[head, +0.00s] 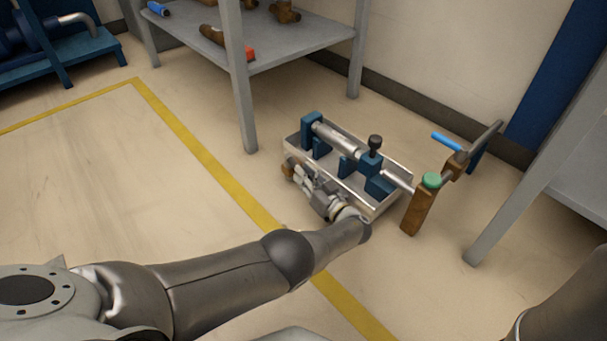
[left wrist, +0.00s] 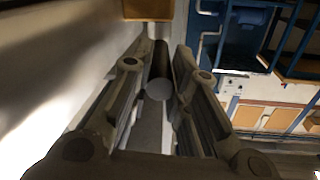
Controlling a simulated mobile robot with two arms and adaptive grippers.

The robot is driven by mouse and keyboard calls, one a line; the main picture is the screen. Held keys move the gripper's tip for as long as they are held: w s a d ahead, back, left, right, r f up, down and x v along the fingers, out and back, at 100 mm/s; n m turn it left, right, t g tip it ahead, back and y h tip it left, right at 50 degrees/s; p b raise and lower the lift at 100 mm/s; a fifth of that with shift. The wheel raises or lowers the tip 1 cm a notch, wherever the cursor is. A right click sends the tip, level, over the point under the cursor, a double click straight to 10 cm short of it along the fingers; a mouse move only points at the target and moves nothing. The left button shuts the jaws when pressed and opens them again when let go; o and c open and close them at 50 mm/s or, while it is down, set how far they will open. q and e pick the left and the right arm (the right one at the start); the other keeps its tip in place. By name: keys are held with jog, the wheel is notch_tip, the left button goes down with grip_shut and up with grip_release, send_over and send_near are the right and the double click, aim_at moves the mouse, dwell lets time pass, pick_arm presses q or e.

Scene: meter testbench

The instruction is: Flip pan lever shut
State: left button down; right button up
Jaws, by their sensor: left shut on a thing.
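In the left wrist view, the fingers are shut on a dark rod with a round grey end (left wrist: 159,90), which looks like the pan lever. A brown block (left wrist: 148,9) shows beyond the fingertips. The lever's angle is hard to tell in the head view. My right gripper is out of view.
The floor at left, with a yellow line (head: 190,140), is clear.

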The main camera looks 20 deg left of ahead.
pick_arm(q)
jog(key=shift+w+d+r, duration=0.1)
jog(key=shift+w+r, duration=0.1)
jog(key=shift+r, duration=0.05)
jog(key=c, duration=1.3)
grip_release()
jog(key=shift+f, duration=0.15)
